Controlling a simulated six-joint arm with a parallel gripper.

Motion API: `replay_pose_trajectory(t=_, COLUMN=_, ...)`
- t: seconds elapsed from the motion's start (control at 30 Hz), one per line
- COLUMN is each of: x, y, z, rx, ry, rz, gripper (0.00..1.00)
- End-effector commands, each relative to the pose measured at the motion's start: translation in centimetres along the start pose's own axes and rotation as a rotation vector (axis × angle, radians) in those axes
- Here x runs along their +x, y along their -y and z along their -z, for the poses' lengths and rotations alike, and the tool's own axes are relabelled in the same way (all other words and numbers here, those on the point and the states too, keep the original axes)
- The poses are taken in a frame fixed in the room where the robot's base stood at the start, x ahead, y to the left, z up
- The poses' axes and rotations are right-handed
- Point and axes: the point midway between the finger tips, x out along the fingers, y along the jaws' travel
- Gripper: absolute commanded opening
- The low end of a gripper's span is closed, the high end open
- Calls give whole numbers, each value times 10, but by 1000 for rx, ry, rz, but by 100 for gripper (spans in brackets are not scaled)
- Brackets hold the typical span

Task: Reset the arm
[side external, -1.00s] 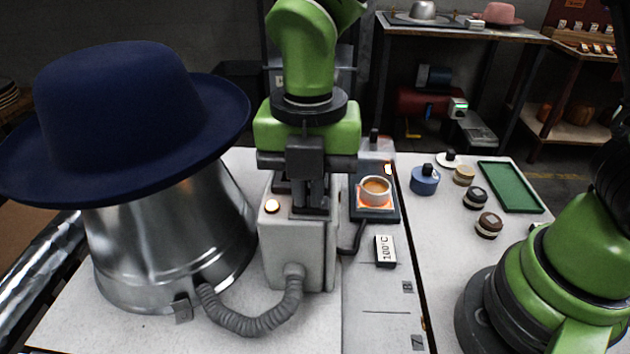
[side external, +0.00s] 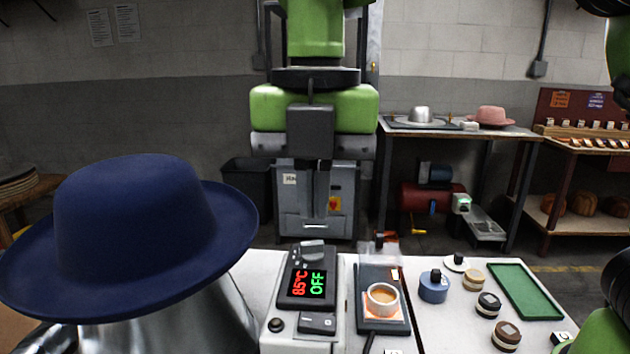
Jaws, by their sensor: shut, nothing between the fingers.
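My gripper (side external: 320,212) is shut and empty. Its fingers point down and hang above and behind the control box (side external: 340,343) in this view, apart from it. A navy felt hat (side external: 135,225) sits on a shiny metal form (side external: 190,325) left of the box. The lower part of the form is cut off.
A back table (side external: 460,130) holds a pink hat (side external: 491,117).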

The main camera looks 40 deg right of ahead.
Motion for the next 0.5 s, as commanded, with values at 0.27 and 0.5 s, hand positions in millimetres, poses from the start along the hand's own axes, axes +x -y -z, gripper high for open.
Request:
replay_pose_trajectory(t=0.27, x=-9, y=0, z=0, rx=1, ry=-1, rz=0, gripper=0)
replay_pose_trajectory(t=0.5, x=-9, y=0, z=0, rx=1, ry=0, rz=0, gripper=0)
